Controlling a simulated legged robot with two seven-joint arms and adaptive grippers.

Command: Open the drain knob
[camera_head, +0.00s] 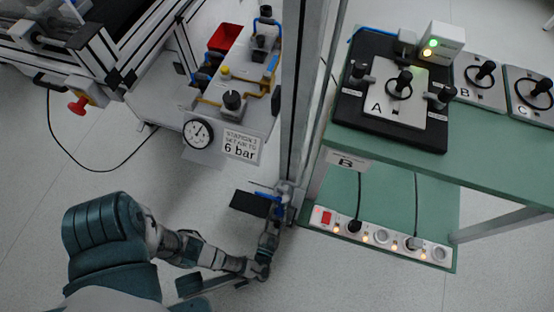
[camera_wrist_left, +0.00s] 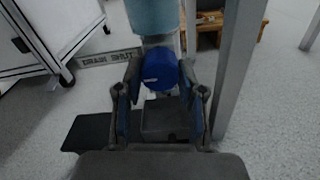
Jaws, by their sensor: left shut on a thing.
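The blue drain knob (camera_wrist_left: 160,70) is in the upper middle of the left wrist view, below a pale blue cylinder (camera_wrist_left: 152,16). My left gripper (camera_wrist_left: 159,78) has one dark finger on each side of the knob and is shut on it. In the head view, my left gripper (camera_head: 277,203) is at the foot of the grey upright post, where its fingers hide most of the knob. A sign (camera_wrist_left: 110,57) to the left of the knob seems to read "DRAIN SHUT". My right gripper is not in view.
The grey post (camera_head: 300,100) stands close by my left gripper. A green bench (camera_head: 480,165) with plates A, B and C is on the right, with a power strip (camera_head: 380,237) on its lower shelf. A gauge (camera_head: 198,133) and a "6 bar" sign are above left.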

